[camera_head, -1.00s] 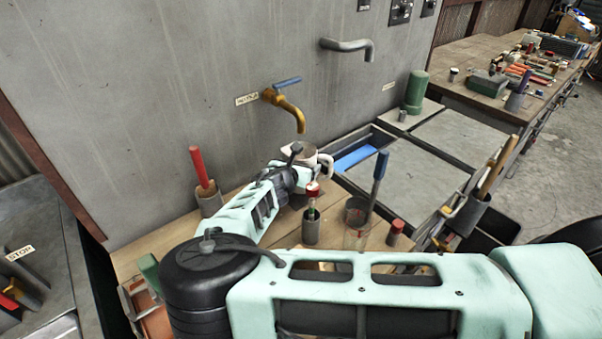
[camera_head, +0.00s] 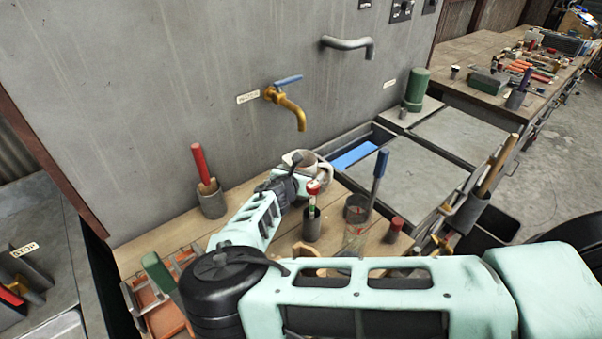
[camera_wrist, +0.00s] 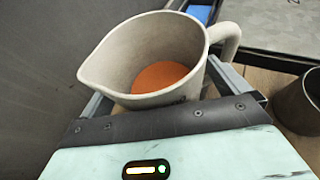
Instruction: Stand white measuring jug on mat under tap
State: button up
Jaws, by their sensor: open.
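The white measuring jug (camera_head: 311,166) is upright below the brass tap (camera_head: 290,107), which has a blue lever. In the wrist view the jug (camera_wrist: 150,52) fills the upper middle, its spout to the left and its handle to the upper right. An orange disc shows at the bottom inside it. My gripper (camera_wrist: 158,98) is open, with its fingers on either side of the jug; whether they touch it cannot be told. In the head view my gripper (camera_head: 292,176) is partly hidden beside the jug. I cannot make out the mat; the jug's base is hidden.
A holder with a red-handled tool (camera_head: 211,203) stands to the left. A small holder (camera_head: 312,225), a cup with a blue-handled tool (camera_head: 357,207) and a red-capped item (camera_head: 395,229) stand near my arm. An orange crate (camera_head: 160,310) is at front left. A grey spout (camera_head: 350,46) juts from the wall.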

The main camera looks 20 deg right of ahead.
jog(key=shift+r, duration=0.2)
jog(key=b+v, duration=0.3)
jog(key=v, duration=0.9)
